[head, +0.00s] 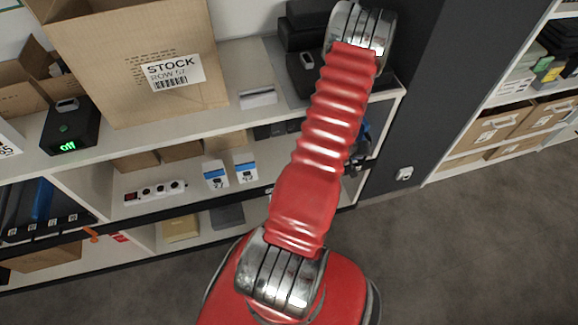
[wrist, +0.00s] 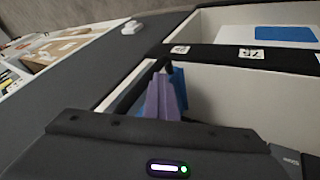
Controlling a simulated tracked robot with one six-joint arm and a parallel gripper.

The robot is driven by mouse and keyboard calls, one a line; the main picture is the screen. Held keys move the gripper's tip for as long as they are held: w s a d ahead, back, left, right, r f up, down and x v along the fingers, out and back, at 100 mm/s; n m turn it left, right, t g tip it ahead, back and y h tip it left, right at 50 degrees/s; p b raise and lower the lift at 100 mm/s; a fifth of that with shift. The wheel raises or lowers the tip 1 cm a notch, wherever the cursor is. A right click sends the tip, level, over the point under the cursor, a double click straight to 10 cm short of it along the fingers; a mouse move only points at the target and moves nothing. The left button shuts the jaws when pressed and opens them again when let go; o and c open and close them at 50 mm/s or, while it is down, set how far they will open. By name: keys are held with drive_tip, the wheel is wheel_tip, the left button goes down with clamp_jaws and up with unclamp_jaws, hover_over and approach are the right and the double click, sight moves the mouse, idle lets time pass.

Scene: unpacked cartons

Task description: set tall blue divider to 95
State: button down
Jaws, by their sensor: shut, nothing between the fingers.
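A blue upright panel (wrist: 179,86), which looks like the tall blue divider, shows in the wrist view just beyond my gripper (wrist: 168,67), next to a purple panel (wrist: 160,98). The dark gripper body fills the bottom of the wrist view and hides their lower parts. The fingers look shut and empty; whether they touch the blue panel I cannot tell. A white number label (wrist: 251,53) sits on the black rail beyond; I cannot read it surely. In the head view my red arm hides most of this place; a bit of blue (head: 366,130) shows right of it.
The shelf unit (head: 225,112) holds a large STOCK carton (head: 140,60), a black box with a green display (head: 68,128) and a power strip (head: 155,192). A dark pillar (head: 425,70) stands to the right. The grey floor (head: 480,250) is clear.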

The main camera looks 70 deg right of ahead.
drive_tip(key=w+a+r, duration=0.5)
drive_tip(key=a+r, duration=0.2)
drive_tip(key=r, duration=0.1)
drive_tip(key=shift+w+a, duration=0.25)
drive_tip(key=shift+w, duration=0.15)
idle(1.0)
drive_tip(key=w+a+f+m+t+y, duration=0.2)
drive_tip(key=w+a+f+y, duration=0.15)
drive_tip(key=a, duration=0.25)
drive_tip(key=w+a+r+n+t+y, duration=0.25)
drive_tip(key=w+a+r+n, duration=0.35)
drive_tip(key=w+a+r, duration=1.45)
drive_tip(key=w+a+r+n+t, duration=0.1)
drive_tip(key=a+r+n, duration=0.3)
drive_tip(key=a+r, duration=0.6)
drive_tip(key=w+a+r+n+t, duration=0.2)
drive_tip(key=a+r+n, duration=0.3)
drive_tip(key=a+r, duration=0.6)
drive_tip(key=shift+a+n+t+y, duration=0.3)
drive_tip(key=shift+a+t+y, duration=0.15)
drive_tip(key=shift+a, duration=0.4)
